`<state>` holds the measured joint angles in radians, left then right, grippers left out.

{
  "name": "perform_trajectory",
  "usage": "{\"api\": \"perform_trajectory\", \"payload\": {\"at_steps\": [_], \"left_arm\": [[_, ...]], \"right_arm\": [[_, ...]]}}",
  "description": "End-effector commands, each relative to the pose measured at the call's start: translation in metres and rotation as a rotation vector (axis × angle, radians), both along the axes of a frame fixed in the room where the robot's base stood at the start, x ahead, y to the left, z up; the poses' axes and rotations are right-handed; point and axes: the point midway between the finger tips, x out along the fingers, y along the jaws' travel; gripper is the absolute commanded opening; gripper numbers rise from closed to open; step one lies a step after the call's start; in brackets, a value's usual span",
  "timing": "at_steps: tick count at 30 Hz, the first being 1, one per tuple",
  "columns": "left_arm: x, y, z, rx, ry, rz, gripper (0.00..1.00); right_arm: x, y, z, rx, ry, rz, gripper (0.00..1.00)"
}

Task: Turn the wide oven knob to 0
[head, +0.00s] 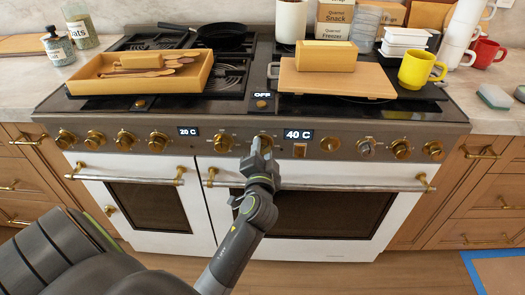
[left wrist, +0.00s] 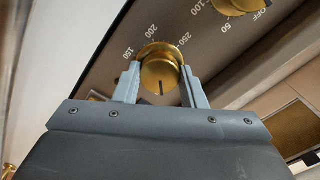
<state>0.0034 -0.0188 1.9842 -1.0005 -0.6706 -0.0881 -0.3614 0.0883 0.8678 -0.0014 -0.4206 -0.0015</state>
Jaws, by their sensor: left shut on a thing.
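The range's wide oven (head: 320,212) is the larger one on the right, with a 40 C display (head: 298,134) above it. My left gripper (head: 260,147) is at the brass knob (head: 264,137) just left of that display. In the left wrist view its fingers (left wrist: 162,74) are shut on the two sides of the round brass knob (left wrist: 160,66). The knob's dark pointer line points down in that picture. The marks 150, 200 and 250 show beside it, and part of the dial is hidden. My right gripper is not in view.
Another brass knob (head: 223,143) is close on the left. The oven handle (head: 330,187) runs below the knobs. A narrow oven (head: 145,205) has a 20 C display (head: 188,131). The cooktop above bears a wooden tray (head: 90,87), a pan (head: 222,29) and a board (head: 340,82).

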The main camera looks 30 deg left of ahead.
Motion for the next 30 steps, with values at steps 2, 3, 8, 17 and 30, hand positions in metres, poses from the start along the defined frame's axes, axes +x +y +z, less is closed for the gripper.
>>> {"api": "perform_trajectory", "payload": {"at_steps": [2, 3, 8, 17, 30], "left_arm": [[0.0, 0.0, -0.001, 0.0, 0.001, -0.001, 0.23], [0.0, 0.0, 0.0, 0.0, 0.001, -0.001, 0.17], [0.0, 0.0, -0.001, -0.004, -0.001, -0.001, 0.15], [0.0, 0.0, -0.002, -0.084, -0.052, 0.001, 0.15], [0.0, 0.0, -0.003, -0.372, -0.23, 0.0, 0.15]], "right_arm": [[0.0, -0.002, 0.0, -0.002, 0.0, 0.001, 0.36], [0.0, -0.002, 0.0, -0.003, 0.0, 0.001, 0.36], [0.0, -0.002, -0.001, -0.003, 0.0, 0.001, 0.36], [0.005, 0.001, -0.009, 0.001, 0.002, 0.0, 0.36], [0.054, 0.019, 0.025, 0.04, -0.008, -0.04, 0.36]]}}
